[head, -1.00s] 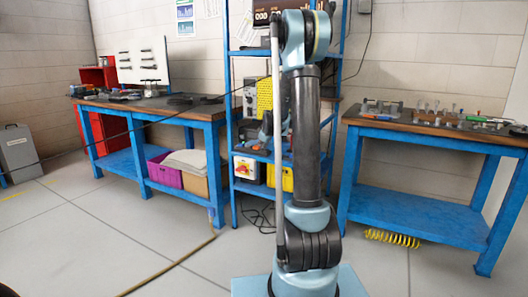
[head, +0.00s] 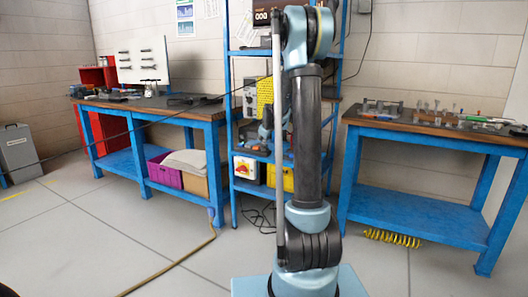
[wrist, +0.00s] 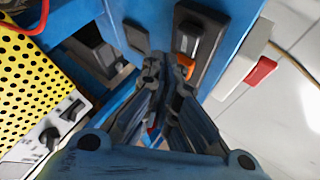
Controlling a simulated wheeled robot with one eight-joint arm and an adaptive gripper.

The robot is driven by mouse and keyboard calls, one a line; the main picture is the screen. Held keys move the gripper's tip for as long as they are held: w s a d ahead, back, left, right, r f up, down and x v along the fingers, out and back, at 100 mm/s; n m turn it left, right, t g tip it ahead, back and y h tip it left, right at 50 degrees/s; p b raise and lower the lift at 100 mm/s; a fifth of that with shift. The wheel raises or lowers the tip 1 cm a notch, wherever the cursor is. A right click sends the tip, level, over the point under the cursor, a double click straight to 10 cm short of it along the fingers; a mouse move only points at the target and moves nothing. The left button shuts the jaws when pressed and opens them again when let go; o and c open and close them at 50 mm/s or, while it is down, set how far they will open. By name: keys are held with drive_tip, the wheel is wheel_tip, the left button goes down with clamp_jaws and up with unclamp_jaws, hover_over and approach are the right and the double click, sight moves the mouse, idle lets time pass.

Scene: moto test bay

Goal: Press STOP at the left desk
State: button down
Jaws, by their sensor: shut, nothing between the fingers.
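The left desk (head: 135,108) is a blue-framed bench with a dark top in the head view. No lettered STOP control can be read in either view. In the wrist view a red button or rocker (wrist: 262,71) sits on a pale box (wrist: 243,60) to the right of my gripper. A dark panel with an orange part (wrist: 187,62) lies just beyond the fingertips; whether they touch it I cannot tell. My gripper (wrist: 167,77) is shut and empty, and its fingers hide part of what lies behind.
A blue shelf rack (head: 234,120) stands between the left desk and a right bench (head: 415,205). In the wrist view a yellow perforated panel (wrist: 35,85) and a grey knobbed unit (wrist: 52,130) are close on the left. Open floor lies in front of the left desk.

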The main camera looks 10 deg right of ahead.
sight(263, 148)
drive_tip(key=shift+r, duration=2.2)
drive_tip(key=shift+s, duration=0.15)
drive_tip(key=s+f+m+g, duration=0.3)
drive_tip(key=s+m, duration=0.1)
drive_tip(key=s, duration=1.7)
drive_tip(key=s+f+m+g, duration=0.2)
drive_tip(key=s+m, duration=0.1)
drive_tip(key=s, duration=1.9)
drive_tip(key=s+f+m+g, duration=0.1)
drive_tip(key=s+f, duration=0.3)
drive_tip(key=s, duration=0.2)
drive_tip(key=s+f+m+g+h, duration=0.1)
drive_tip(key=s+f+m, duration=0.1)
drive_tip(key=s+f, duration=0.2)
drive_tip(key=s, duration=0.3)
drive_tip(key=shift+d+f, duration=0.15)
drive_tip(key=shift+d, duration=0.2)
